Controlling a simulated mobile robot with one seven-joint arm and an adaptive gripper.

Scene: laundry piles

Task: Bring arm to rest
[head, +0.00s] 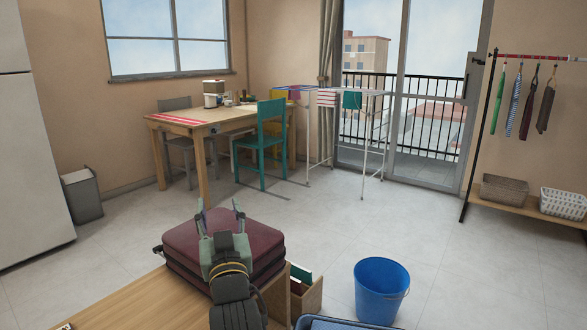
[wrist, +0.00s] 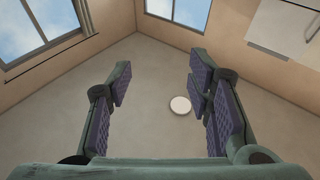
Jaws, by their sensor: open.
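My gripper (head: 219,213) is in the lower middle of the head view, pointing up, with its fingers spread and nothing between them. In the wrist view my gripper (wrist: 158,95) shows two wide-apart fingers with purple pads, facing the ceiling and upper walls. In the head view my arm stands upright in front of a dark red suitcase (head: 184,246) and hides part of it.
A wooden surface (head: 140,302) lies front left, with a small box (head: 306,294) beside it. A blue bucket (head: 381,291) stands on the floor to the right. A table (head: 180,124), teal chair (head: 271,130) and drying rack (head: 366,130) stand farther back. The middle floor is clear.

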